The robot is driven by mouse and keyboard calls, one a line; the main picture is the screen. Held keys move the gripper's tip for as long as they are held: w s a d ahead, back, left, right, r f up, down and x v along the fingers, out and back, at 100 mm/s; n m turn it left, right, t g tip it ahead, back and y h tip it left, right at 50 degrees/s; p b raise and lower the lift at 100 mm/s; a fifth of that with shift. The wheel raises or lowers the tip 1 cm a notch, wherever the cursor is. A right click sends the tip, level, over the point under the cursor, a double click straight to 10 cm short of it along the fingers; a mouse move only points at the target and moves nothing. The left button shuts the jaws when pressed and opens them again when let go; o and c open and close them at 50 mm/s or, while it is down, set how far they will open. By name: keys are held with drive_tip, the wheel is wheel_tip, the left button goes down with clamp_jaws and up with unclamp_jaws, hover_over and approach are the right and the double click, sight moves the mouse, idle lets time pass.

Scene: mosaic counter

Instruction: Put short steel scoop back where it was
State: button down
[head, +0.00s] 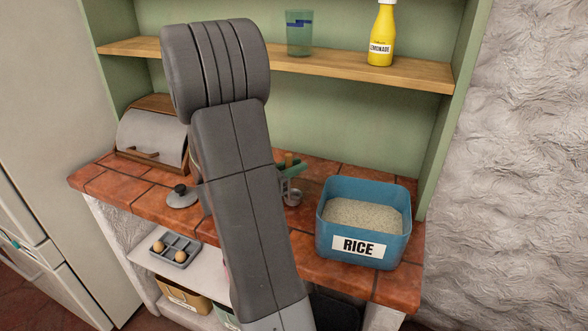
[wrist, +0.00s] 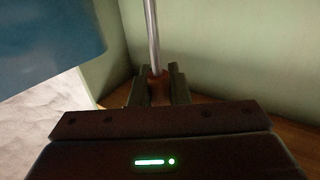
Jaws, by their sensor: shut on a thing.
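The short steel scoop has a brown wooden handle and a thin steel shaft. In the head view its small steel bowl (head: 292,197) hangs low, just left of the rice bin, with the handle end above. I cannot tell whether the bowl touches the counter. My gripper (head: 290,171) is shut on the handle, partly hidden behind my arm. In the wrist view my gripper (wrist: 158,82) pinches the wooden handle, and the scoop's steel shaft (wrist: 151,35) runs away from it to the top edge.
A blue rice bin (head: 365,246) stands close on the right of the tiled counter (head: 400,288). A grey lid (head: 182,198) and a bread box (head: 150,139) are left. The shelf (head: 325,68) above holds a glass (head: 299,38) and a lemonade bottle (head: 381,35). My arm hides the middle.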

drive_tip(key=shift+f, duration=0.2)
drive_tip(key=shift+f, duration=0.15)
drive_tip(key=c, duration=1.4)
unclamp_jaws()
drive_tip(key=v, duration=0.8)
drive_tip(key=b+v, duration=0.1)
drive_tip(key=v, duration=0.3)
drive_tip(key=shift+r, duration=0.3)
